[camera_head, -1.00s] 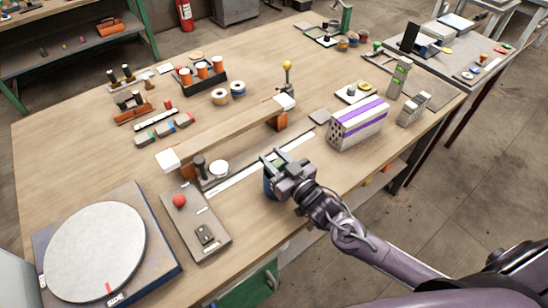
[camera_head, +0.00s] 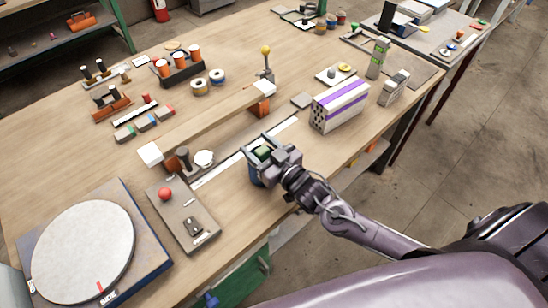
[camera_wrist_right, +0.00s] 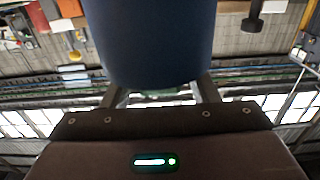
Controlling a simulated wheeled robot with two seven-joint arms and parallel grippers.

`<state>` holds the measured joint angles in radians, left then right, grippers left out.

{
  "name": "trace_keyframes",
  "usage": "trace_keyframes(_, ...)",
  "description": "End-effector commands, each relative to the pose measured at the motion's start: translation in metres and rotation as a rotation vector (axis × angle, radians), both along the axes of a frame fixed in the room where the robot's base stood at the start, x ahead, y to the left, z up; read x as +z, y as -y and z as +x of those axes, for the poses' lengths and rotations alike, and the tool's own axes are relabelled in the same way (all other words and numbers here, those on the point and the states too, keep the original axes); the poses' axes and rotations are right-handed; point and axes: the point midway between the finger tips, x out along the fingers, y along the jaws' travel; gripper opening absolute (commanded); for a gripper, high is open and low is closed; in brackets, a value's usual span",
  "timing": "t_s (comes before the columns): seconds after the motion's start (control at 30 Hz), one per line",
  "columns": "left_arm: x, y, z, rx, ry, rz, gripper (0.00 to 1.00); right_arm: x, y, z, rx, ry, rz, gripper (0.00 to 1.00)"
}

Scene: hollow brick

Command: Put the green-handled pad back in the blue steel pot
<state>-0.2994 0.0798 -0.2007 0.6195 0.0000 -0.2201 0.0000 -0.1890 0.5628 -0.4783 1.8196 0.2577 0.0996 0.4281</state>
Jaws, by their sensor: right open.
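The blue steel pot (camera_head: 256,178) stands on the workbench near its front edge, partly hidden below my right gripper. It fills the upper middle of the right wrist view (camera_wrist_right: 150,40) as a dark blue cylinder. My right gripper (camera_head: 262,146) is open at the top of the pot, with a finger showing on either side of it in the wrist view. A small green part (camera_head: 263,152), which looks like the pad's handle, shows between the fingers. The rest of the pad is hidden, and I cannot tell whether the fingers touch it. My left gripper is not in view.
A long wooden beam (camera_head: 212,123) lies behind the pot. A grey plate with a red knob (camera_head: 165,194) and a round white turntable (camera_head: 83,252) are to the left. A purple-striped hollow brick (camera_head: 340,103) stands to the right.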

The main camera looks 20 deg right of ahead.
Motion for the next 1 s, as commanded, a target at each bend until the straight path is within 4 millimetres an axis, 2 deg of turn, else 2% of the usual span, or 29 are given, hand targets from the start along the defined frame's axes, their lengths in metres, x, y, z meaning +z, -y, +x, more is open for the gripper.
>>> trace_keyframes(0.3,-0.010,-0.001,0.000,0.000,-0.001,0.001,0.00,-0.004,0.021,-0.059,0.002,-0.007,-0.001,0.54)
trace_keyframes(0.5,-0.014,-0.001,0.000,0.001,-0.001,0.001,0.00,-0.004,0.032,-0.090,0.001,-0.007,-0.001,0.54)
trace_keyframes(0.7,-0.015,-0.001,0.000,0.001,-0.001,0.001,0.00,-0.002,0.038,-0.105,0.001,-0.004,-0.001,0.54)
trace_keyframes(1.0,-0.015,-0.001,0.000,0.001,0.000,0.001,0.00,-0.001,0.039,-0.107,0.000,-0.002,-0.001,0.54)
